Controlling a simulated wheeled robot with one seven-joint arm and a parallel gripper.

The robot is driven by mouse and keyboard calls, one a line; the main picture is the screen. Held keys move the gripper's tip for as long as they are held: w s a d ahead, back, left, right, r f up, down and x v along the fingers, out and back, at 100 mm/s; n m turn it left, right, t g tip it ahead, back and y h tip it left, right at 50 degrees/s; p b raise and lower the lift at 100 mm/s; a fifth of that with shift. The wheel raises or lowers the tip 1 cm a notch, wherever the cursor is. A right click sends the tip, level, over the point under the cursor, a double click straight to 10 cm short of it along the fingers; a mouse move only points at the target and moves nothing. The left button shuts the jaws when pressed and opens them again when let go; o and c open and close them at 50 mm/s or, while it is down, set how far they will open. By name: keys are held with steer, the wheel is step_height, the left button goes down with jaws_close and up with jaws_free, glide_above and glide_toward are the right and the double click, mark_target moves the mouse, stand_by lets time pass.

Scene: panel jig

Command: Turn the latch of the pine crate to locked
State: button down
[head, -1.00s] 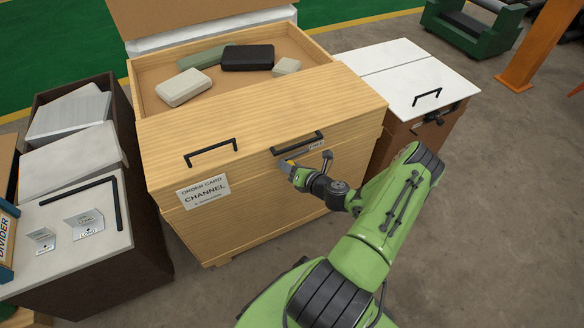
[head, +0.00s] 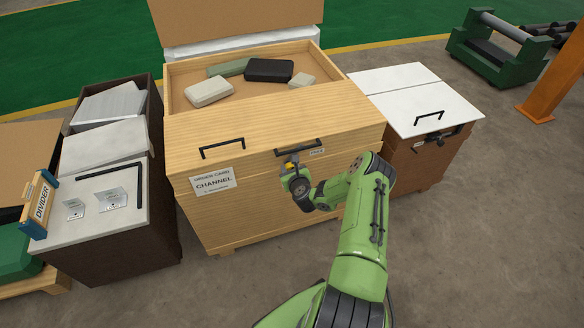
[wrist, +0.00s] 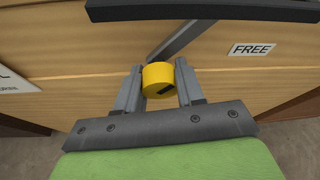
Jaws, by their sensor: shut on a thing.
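The pine crate (head: 255,215) stands in the middle of the head view, with its front towards me. Its latch has a yellow knob (wrist: 157,77) and a grey bar (wrist: 186,38) that slants up and right from the knob in the wrist view. My gripper (wrist: 160,84) is shut on the yellow knob, one finger on each side. In the head view my gripper (head: 291,168) is at the crate's upper front, below the right black handle. A label reading FREE (wrist: 252,50) is right of the bar. The latch's pivot is not clearly visible.
Black handles (head: 222,148) sit along the crate's front top. Several blocks lie in its open tray (head: 185,80). A dark cabinet with a white top (head: 100,205) stands at left, a brown one with a white lid (head: 415,110) at right. Bare floor (head: 480,240) lies front right.

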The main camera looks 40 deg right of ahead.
steer(key=n+h, duration=0.2)
steer(key=n, duration=0.1)
steer(key=shift+w+r, duration=0.2)
steer(key=shift+r, duration=0.15)
steer(key=shift+n+h, duration=0.9)
steer(key=shift+n, duration=0.3)
steer(key=c, duration=0.7)
jaws_free()
steer(key=shift+a, duration=0.15)
steer(key=shift+f, duration=0.2)
steer(key=shift+s, duration=0.15)
steer(key=p+v, duration=0.3)
steer(key=v, duration=1.2)
steer(key=shift+s+a+p, duration=0.2)
steer(key=shift+s+p, duration=0.05)
steer(key=shift+p, duration=0.15)
